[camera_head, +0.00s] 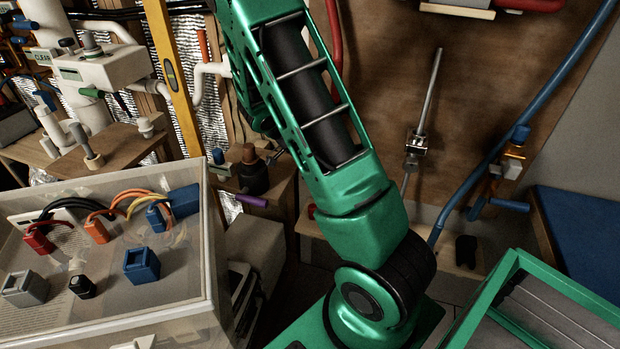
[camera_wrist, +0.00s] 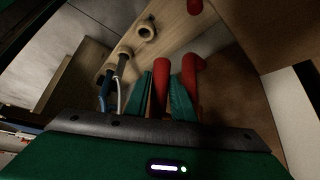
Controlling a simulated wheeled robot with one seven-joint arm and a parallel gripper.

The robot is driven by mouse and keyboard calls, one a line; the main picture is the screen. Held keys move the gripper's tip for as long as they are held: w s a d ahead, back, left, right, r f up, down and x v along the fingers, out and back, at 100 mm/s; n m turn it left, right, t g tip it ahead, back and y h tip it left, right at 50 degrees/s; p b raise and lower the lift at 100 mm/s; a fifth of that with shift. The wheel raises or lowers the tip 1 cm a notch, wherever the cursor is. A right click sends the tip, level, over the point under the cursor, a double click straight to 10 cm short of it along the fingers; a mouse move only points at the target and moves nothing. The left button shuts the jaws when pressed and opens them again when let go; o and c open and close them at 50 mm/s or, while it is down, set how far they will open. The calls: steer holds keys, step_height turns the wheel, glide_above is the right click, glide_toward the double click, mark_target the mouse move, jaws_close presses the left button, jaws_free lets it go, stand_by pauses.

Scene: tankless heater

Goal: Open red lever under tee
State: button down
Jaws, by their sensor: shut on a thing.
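The red lever (camera_wrist: 159,92) shows in the wrist view as a rounded red bar between the two green fingers of my gripper (camera_wrist: 163,78). My gripper is shut on it. Right beside the right finger is another red piece, bent at its top like a pipe (camera_wrist: 197,66); I cannot tell how it joins the lever. In the head view my green arm covers the gripper and the lever. A red pipe (camera_head: 335,30) runs down behind the arm there. The tee cannot be made out clearly in either view.
A blue pipe (camera_head: 483,165) with a blue-handled valve (camera_head: 508,205) stands right of my arm. A clear box with wires (camera_head: 110,260) fills the lower left. Pale wood (camera_wrist: 165,30) lies beyond the fingers.

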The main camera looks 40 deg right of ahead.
steer(key=shift+w+r, duration=0.1)
steer(key=shift+w, duration=0.25)
steer(key=c, duration=1.7)
jaws_free()
steer(key=shift+o, duration=0.9)
steer(key=shift+s, duration=0.1)
steer(key=v, duration=1)
steer(key=shift+a+r, duration=0.2)
steer(key=shift+a, duration=0.05)
steer(key=s+a+r+n+t+y, duration=0.1)
steer(key=s+a+r+n+y, duration=0.1)
steer(key=s+n, duration=0.3)
steer(key=s+a+r+n+t+y, duration=0.1)
steer(key=s+r+n, duration=0.4)
steer(key=s, duration=0.6)
steer(key=s+a+r+n+t+y, duration=0.1)
steer(key=s+a+r+n+y, duration=0.2)
steer(key=s+n, duration=0.4)
steer(key=shift+s+a+r, duration=0.45)
steer(key=shift+s+a, duration=0.15)
steer(key=shift+a, duration=0.65)
